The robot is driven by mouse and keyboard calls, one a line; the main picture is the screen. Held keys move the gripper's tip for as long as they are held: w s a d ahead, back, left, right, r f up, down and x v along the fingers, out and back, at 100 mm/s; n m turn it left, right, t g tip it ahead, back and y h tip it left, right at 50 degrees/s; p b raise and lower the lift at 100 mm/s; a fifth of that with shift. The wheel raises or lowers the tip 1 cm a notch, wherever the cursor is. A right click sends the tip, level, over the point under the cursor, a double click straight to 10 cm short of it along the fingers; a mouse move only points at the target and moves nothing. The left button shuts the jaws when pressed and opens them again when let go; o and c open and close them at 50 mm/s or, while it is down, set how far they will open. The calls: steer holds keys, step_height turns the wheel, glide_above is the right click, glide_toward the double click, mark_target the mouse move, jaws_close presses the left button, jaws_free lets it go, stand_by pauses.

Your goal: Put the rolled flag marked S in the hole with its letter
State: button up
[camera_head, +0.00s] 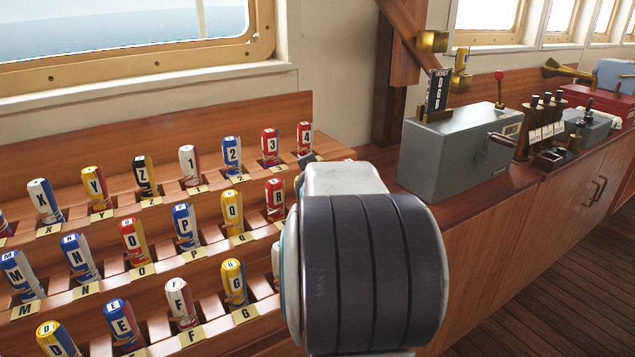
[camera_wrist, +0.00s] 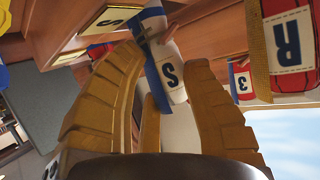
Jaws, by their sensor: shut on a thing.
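The rolled flag marked S (camera_wrist: 172,76) is white and blue with a dark S. In the wrist view it sits between the tan fingers of my gripper (camera_wrist: 158,82), which is shut on it. A tan plate with the letter S (camera_wrist: 112,19) is on the wooden rack beside the flag's far end. I cannot tell whether that end is in a hole or above it. In the head view my arm hides the flag, most of my gripper and the S place.
The stepped wooden rack (camera_head: 190,262) holds several lettered and numbered flags. The red R flag (camera_head: 275,197) stands close by and also shows in the wrist view (camera_wrist: 289,48). A grey control box (camera_head: 455,150) stands right of the rack.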

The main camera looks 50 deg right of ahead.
steer(key=o, duration=1.2)
steer(key=shift+v, duration=6.05)
